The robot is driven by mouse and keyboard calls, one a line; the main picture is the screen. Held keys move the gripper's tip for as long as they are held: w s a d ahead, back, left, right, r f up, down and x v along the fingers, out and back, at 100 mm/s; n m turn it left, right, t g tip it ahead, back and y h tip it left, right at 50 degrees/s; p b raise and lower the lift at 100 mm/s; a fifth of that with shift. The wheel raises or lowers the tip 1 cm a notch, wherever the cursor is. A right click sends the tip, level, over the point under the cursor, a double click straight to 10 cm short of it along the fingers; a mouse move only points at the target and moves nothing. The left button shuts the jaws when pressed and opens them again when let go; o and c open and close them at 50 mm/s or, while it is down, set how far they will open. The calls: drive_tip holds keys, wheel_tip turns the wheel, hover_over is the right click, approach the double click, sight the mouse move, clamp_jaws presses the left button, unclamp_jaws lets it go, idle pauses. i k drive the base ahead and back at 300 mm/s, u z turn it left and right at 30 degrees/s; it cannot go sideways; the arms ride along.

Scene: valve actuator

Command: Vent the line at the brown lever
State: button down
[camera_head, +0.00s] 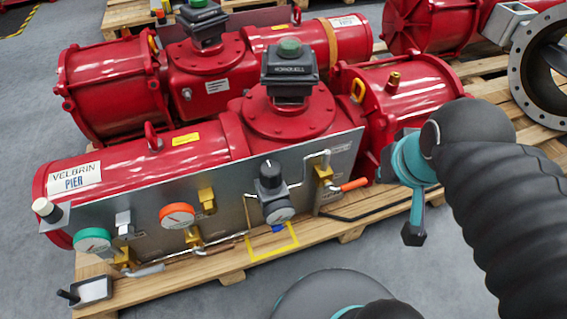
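A thin brown lever (219,247) sits low on the grey panel (325,160), at a brass valve (193,237) below the orange-rimmed gauge (177,216). It lies roughly along the panel's bottom edge, pointing right. It is small, so its exact angle is hard to read. My gripper (413,233) appears as a teal and dark end at the right, beyond the panel's right edge and well apart from the lever. Its fingers are not clear, so I cannot tell whether it is open. I see nothing held in it.
An orange-handled lever (353,184) and a grey lever (146,271) are on other brass valves. A black-knobbed regulator (271,178) and a green-rimmed gauge (93,240) stick out. A yellow square outline (273,253) marks the wooden pallet (200,272). Red actuators stand behind.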

sight(226, 247)
drive_tip(key=u, duration=0.2)
drive_tip(key=k, duration=0.3)
drive_tip(key=u, duration=0.55)
